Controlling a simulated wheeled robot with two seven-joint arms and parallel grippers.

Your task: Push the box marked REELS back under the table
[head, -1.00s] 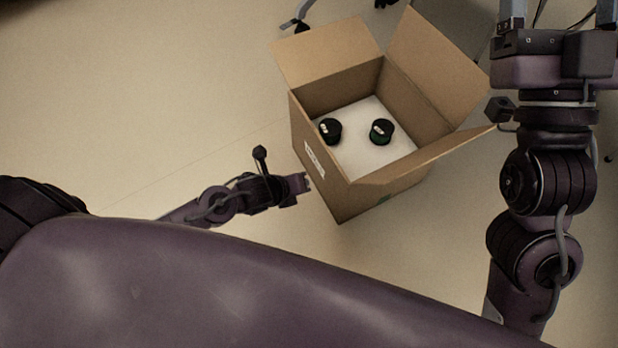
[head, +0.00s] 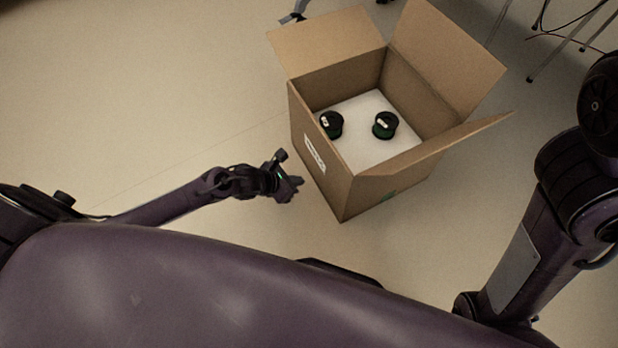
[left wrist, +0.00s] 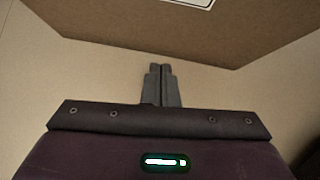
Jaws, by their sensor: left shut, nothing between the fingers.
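An open cardboard box (head: 347,195) stands on the floor right of centre in the head view, flaps spread. A white label (head: 315,155) is on its left face, too small to read. Inside, two dark spools, one at the left (head: 331,124) and one at the right (head: 385,125), sit on a white layer. My left gripper (head: 297,187) is shut and empty, just left of the box's labelled face. In the left wrist view the shut fingers (left wrist: 160,70) point at the brown box wall (left wrist: 180,30), with a sliver of floor between in the picture. My right gripper is out of view.
Thin metal legs (head: 566,38) with a dark cable stand at the upper right, behind the box. A grey metal part (head: 295,12) shows behind the box's left flap. The floor at the left is clear. My right arm fills the right edge.

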